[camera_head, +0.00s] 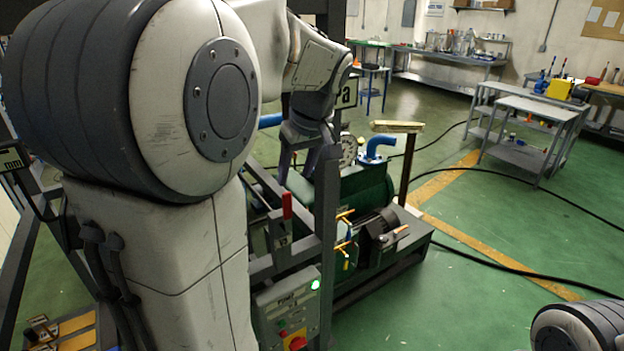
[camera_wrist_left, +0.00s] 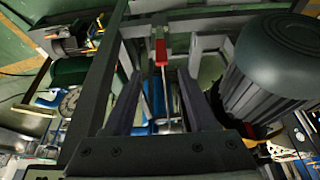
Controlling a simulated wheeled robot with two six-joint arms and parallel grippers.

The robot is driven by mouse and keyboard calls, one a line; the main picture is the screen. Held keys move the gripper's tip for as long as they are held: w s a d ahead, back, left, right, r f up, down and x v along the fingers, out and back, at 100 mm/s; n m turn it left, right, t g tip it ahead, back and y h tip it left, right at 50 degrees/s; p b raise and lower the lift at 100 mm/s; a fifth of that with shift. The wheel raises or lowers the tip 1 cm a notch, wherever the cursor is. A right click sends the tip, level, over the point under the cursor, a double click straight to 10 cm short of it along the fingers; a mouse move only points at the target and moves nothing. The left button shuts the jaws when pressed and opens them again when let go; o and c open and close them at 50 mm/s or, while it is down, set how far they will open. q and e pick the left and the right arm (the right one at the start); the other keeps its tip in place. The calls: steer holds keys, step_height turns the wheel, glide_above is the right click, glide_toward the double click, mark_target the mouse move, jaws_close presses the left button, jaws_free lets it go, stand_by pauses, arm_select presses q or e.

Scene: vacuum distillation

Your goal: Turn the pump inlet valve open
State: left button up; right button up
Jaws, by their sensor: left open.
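The likely inlet valve handle is a red grip (camera_head: 287,205) standing upright on the dark frame beside the pump. In the left wrist view the red grip (camera_wrist_left: 161,52) sits on a thin metal lever, with blue pipe behind it. My left gripper (camera_head: 304,165) is open, partly hidden by my own arm. In the left wrist view its two fingers (camera_wrist_left: 160,78) stand either side of the lever, with gaps; I cannot tell their depth relative to it. The green pump (camera_head: 365,190) has a blue pipe and a gauge (camera_head: 348,150). My right gripper is out of view.
A control box (camera_head: 287,312) with a lit green lamp and red knob stands below the handle. Dark frame posts (camera_head: 328,220) rise close to the gripper. Black cables lie on the green floor to the right. A grey table (camera_head: 525,108) stands farther back.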

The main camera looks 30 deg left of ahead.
mark_target(288, 196)
arm_select(q)
steer(key=p+x, duration=0.2)
steer(key=x, duration=0.8)
steer(key=shift+a+f, duration=0.1)
steer(key=shift+a, duration=0.15)
jaws_close()
stand_by(1.0)
